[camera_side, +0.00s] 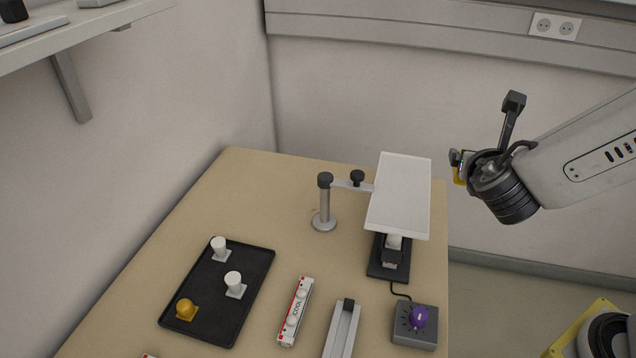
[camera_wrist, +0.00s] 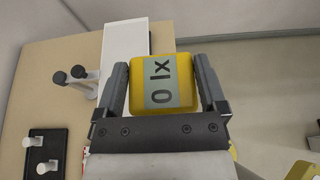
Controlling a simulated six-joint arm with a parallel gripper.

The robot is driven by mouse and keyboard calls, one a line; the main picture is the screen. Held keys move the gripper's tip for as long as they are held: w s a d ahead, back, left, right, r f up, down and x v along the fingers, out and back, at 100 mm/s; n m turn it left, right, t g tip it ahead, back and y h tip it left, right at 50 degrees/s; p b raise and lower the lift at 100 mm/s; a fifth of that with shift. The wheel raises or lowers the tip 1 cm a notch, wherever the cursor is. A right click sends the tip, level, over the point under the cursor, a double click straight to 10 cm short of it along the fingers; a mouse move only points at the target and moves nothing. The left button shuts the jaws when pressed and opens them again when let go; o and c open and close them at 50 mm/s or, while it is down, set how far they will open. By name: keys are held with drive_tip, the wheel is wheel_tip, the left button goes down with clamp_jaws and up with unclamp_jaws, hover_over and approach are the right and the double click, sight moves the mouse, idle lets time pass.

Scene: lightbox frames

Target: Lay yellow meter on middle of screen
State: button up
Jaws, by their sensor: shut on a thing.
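The yellow meter (camera_wrist: 181,70), with a grey display reading "0 lx", sits between the two fingers of my gripper (camera_wrist: 162,82) in the wrist view. My gripper is shut on it. In the side view my gripper (camera_side: 458,167) is in the air to the right of the screen, past the table's right edge, and only a small part of the yellow meter (camera_side: 461,172) shows. The screen (camera_side: 400,195) is a white, tilted rectangular panel held by a clamp arm above a dark base. Its face is bare. Part of the screen also shows in the wrist view (camera_wrist: 124,50).
A grey post with a clamp (camera_side: 325,203) stands left of the screen. A black tray (camera_side: 215,300) holds two white pieces and one yellow piece. A box with a purple knob (camera_side: 415,325), a red-and-white lamp box (camera_side: 296,312) and a grey channel (camera_side: 342,330) lie in front.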

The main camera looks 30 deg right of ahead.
drive_tip(key=w+f, duration=0.4)
drive_tip(key=w, duration=0.5)
hover_over(403, 192)
drive_tip(key=s, duration=0.1)
wheel_tip(403, 192, down, 4)
drive_tip(key=shift+s+f, duration=0.15)
drive_tip(key=shift+f, duration=0.05)
drive_tip(key=shift+w+f, duration=0.45)
drive_tip(key=shift+f, duration=0.1)
drive_tip(key=shift+w+f, duration=0.2)
drive_tip(key=shift+f, duration=1.55)
drive_tip(key=shift+f, duration=0.15)
